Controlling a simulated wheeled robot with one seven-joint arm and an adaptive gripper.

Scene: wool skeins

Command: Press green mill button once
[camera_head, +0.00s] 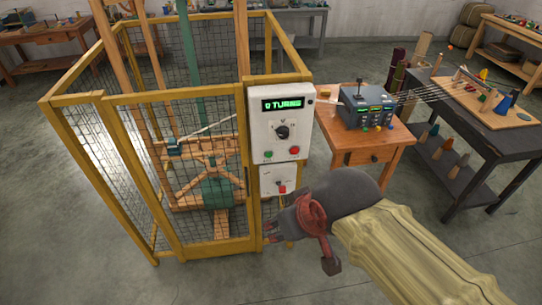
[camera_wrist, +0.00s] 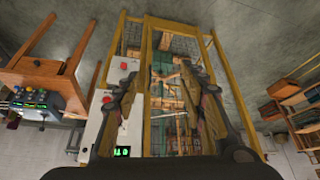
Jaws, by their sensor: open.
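A white control panel (camera_head: 281,105) is mounted on the corner of the yellow mill cage. Its display (camera_head: 283,104) reads "0 TURNS" in green. Below a black knob (camera_head: 282,131), the green button (camera_head: 268,154) sits at lower left and a red button (camera_head: 294,151) at lower right. My gripper (camera_head: 272,232) is below the panel and apart from the green button. In the wrist view my gripper (camera_wrist: 158,70) is open, with nothing between its fingers. There the panel (camera_wrist: 92,130) appears upside down, and the green button is not visible, seemingly behind the left finger.
A smaller box (camera_head: 279,179) with a red button hangs under the panel. The mesh cage (camera_head: 180,95) encloses the wooden mill. To the right, a wooden table (camera_head: 365,155) carries a grey control box (camera_head: 366,105). A dark workbench (camera_head: 500,135) stands farther right. Open floor lies in front.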

